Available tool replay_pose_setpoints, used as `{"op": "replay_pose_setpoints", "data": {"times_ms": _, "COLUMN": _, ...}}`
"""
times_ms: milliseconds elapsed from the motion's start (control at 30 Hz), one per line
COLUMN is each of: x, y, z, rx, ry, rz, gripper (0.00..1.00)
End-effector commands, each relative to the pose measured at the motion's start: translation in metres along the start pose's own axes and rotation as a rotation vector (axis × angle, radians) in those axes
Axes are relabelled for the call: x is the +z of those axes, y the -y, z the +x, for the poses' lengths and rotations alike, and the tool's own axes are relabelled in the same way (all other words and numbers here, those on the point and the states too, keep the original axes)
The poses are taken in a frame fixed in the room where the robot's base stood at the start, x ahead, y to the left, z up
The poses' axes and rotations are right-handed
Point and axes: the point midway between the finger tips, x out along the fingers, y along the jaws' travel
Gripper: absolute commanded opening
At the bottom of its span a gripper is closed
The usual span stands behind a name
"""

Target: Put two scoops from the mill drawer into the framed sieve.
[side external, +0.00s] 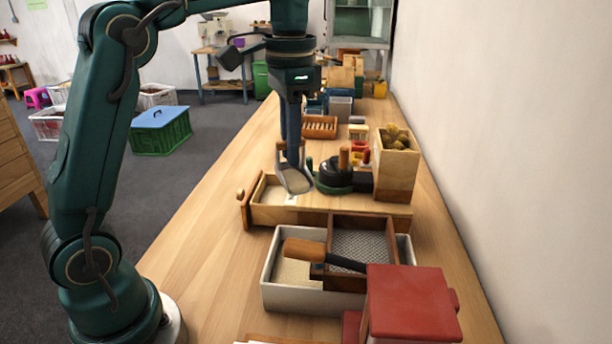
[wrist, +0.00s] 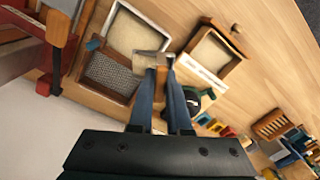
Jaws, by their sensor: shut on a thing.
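My gripper (side external: 292,150) is shut on the wooden handle of a scoop (side external: 296,181), which hangs below the fingers. In the wrist view the pale scoop head (wrist: 146,58) shows beyond my gripper (wrist: 160,72). I cannot tell how much the scoop holds. The drawer also shows in the wrist view (wrist: 233,76). The framed sieve (side external: 372,224), dark mesh in a brown wooden frame, sits over a white tray (side external: 300,304); it also shows in the wrist view (wrist: 105,75).
Pale meal (side external: 292,272) shows in the tray's left part. A red-topped box (side external: 412,300) stands in front. The table's left side is clear.

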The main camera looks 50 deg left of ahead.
Motion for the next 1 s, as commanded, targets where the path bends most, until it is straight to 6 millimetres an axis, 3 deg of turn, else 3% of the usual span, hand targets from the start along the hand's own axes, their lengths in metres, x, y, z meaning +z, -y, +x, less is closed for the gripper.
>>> {"op": "replay_pose_setpoints", "data": {"times_ms": 133, "x": 0.005, "y": -0.013, "z": 0.0, "rx": -0.004, "ry": 0.0, "rz": -0.047, "gripper": 0.0}}
{"op": "replay_pose_setpoints", "data": {"times_ms": 367, "x": -0.014, "y": -0.024, "z": 0.002, "rx": -0.01, "ry": -0.014, "rz": 0.193, "gripper": 0.0}}
{"op": "replay_pose_setpoints", "data": {"times_ms": 667, "x": -0.046, "y": -0.044, "z": 0.008, "rx": -0.02, "ry": -0.037, "rz": 0.622, "gripper": 0.0}}
{"op": "replay_pose_setpoints", "data": {"times_ms": 833, "x": -0.069, "y": -0.07, "z": 0.018, "rx": -0.031, "ry": -0.055, "rz": 0.951, "gripper": 0.0}}
{"op": "replay_pose_setpoints", "data": {"times_ms": 1000, "x": -0.083, "y": -0.093, "z": 0.029, "rx": -0.042, "ry": -0.071, "rz": 1.161, "gripper": 0.0}}
